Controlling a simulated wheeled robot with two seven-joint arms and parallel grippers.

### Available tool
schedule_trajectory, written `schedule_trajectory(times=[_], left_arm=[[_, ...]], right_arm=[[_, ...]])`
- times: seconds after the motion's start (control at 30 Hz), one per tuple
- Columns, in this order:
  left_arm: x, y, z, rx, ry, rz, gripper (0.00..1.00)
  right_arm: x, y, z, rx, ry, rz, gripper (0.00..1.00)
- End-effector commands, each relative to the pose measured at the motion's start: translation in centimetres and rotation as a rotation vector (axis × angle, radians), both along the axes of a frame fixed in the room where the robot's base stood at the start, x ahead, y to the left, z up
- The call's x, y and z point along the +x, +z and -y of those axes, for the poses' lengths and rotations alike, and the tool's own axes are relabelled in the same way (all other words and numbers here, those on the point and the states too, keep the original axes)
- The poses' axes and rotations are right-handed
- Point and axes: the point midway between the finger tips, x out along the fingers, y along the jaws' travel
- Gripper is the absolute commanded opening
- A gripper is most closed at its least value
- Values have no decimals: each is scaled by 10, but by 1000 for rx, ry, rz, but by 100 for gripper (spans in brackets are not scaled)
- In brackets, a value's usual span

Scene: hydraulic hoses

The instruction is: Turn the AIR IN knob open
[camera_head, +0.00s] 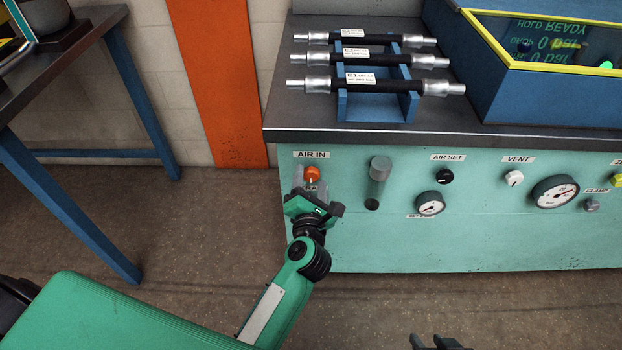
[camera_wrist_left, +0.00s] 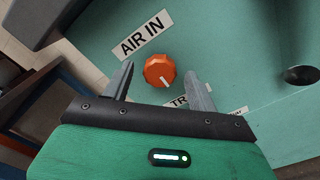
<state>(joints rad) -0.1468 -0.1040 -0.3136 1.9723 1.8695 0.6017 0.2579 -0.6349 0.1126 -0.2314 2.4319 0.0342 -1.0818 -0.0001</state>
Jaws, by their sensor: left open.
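The orange AIR IN knob (camera_head: 312,173) sits on the green panel's left end, under the AIR IN label (camera_head: 311,154). In the left wrist view the ridged knob (camera_wrist_left: 160,70) carries a white pointer line toward its lower right. My left gripper (camera_head: 311,178) is open in front of the knob. In the wrist view one finger of the left gripper (camera_wrist_left: 160,73) stands on each side of the knob, with gaps on both sides. Contact does not show. My right gripper (camera_head: 440,340) only shows as dark tips at the bottom edge; its opening is unclear.
The panel (camera_head: 350,240) also carries a grey cylinder (camera_head: 380,168), the AIR SET knob (camera_head: 444,176), the VENT knob (camera_head: 514,178) and gauges. Hoses lie on a blue rack (camera_head: 376,105) on the bench above. A blue-legged table (camera_head: 62,200) stands at left. Floor between is clear.

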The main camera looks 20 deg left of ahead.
Motion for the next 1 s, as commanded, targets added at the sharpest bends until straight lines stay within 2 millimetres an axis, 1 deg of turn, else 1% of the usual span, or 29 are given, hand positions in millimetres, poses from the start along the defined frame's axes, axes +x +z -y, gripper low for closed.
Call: schedule_trajectory(times=[0.13, 0.43, 0.47, 0.6, 0.67, 0.7, 0.93, 1.0], left_arm=[[8, 0, -2, 2, 0, -1, 59], [10, 0, -3, 1, 0, 0, 59], [10, 0, -3, 1, 0, 0, 55], [10, 0, -3, 1, 0, 0, 27], [10, 0, -3, 1, 0, 0, 16], [10, 0, -3, 1, 0, 0, 14], [9, 1, -3, 9, -1, -3, 14], [9, 1, -3, 17, -1, -6, 14]], right_arm=[[0, -1, -2, 4, 2, 1, 36], [-1, -2, -3, 5, 5, -1, 36], [-1, -2, -3, 5, 5, -1, 36], [-1, -2, -3, 5, 5, -1, 36], [-1, -2, -3, 5, 5, -1, 36], [-1, -2, -3, 5, 5, -1, 36], [-2, 0, 0, -2, 2, -12, 36], [-3, 4, 7, -19, -6, -31, 36]])
